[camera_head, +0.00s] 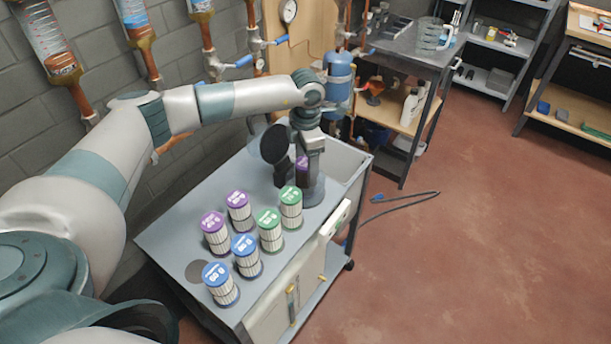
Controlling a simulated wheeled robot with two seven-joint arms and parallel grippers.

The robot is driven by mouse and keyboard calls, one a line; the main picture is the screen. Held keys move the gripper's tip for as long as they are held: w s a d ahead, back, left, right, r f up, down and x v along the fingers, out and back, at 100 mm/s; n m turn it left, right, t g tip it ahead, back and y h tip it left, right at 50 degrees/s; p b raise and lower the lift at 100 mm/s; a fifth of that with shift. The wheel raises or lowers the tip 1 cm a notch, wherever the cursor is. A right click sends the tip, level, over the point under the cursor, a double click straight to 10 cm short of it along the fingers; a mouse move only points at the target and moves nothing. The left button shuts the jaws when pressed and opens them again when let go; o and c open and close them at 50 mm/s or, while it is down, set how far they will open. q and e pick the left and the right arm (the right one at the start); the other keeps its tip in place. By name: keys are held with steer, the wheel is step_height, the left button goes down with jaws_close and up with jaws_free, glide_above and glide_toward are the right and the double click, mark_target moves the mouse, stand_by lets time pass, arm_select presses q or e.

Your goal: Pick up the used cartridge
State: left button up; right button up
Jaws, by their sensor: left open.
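Several white pleated cartridges with coloured tops stand upright on a grey cart (160,233): purple ones (214,232) (239,211), green ones (270,231) (291,207) and blue ones (246,255) (221,283). Another purple-topped item (302,165) shows at the cart's far end, mostly hidden by my left gripper (312,175). My left gripper points down there and is open; its fingertips are hard to make out. A dark round disc (274,144) stands upright just left of it. I cannot tell which cartridge is the used one. My right gripper is out of view.
An empty dark round spot (197,271) lies at the cart's near left. An open bin (344,165) is at its far right. A workbench with a clear jug (430,38) stands behind. Pipes and clear canisters line the wall. A dark hose (400,205) lies on the floor.

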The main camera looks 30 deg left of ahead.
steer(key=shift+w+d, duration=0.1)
arm_select(q)
steer(key=c, duration=1.6)
steer(key=shift+o, duration=0.2)
steer(key=shift+r, duration=0.15)
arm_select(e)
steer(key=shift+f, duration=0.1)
